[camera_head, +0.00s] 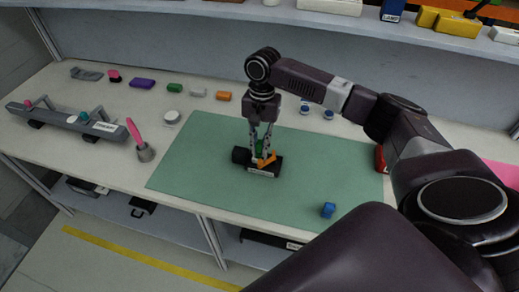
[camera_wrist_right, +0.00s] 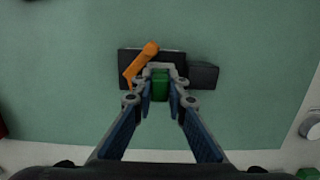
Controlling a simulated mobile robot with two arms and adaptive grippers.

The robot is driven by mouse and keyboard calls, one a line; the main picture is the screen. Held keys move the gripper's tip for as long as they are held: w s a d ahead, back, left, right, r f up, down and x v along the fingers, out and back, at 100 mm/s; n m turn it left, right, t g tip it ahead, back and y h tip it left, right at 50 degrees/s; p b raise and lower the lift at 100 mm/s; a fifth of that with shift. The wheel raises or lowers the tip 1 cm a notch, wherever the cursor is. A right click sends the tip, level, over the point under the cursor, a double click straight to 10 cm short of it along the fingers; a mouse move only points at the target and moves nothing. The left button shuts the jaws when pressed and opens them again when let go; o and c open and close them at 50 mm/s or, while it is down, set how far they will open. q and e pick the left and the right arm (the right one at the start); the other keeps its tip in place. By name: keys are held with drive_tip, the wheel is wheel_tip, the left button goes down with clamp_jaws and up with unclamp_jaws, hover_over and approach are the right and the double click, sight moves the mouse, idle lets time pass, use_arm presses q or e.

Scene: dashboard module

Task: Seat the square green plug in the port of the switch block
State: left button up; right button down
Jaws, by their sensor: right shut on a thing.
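The black switch block (camera_head: 240,156) lies on the green mat, with an orange lever (camera_head: 267,158) and a white label on its front. My right gripper (camera_head: 260,153) points down at the block and is shut on the green plug (camera_head: 259,145). In the right wrist view the green plug (camera_wrist_right: 160,86) sits between the fingertips (camera_wrist_right: 160,80), over the block (camera_wrist_right: 203,75), with the orange lever (camera_wrist_right: 141,62) just to the left. Fingers hide the plug's lower end and the port, so I cannot tell whether it is in the port. My left gripper is out of view.
A shelf runs along the back.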

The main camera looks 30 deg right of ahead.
drive_tip(key=shift+f, duration=0.65)
drive_tip(key=shift+s+a+f, duration=0.1)
drive_tip(key=shift+s+f, duration=0.25)
drive_tip(key=shift+f, duration=0.2)
drive_tip(key=c, duration=2.2)
unclamp_jaws()
drive_tip(key=shift+w+f, duration=0.1)
drive_tip(key=r, duration=0.3)
drive_tip(key=w+r+b, duration=0.1)
drive_tip(key=r, duration=0.3)
drive_tip(key=d+r+b, duration=0.1)
drive_tip(key=r, duration=0.3)
drive_tip(key=shift+w, duration=0.2)
drive_tip(key=shift+d+r, duration=0.15)
drive_tip(key=shift+r, duration=0.55)
drive_tip(key=shift+f, duration=0.1)
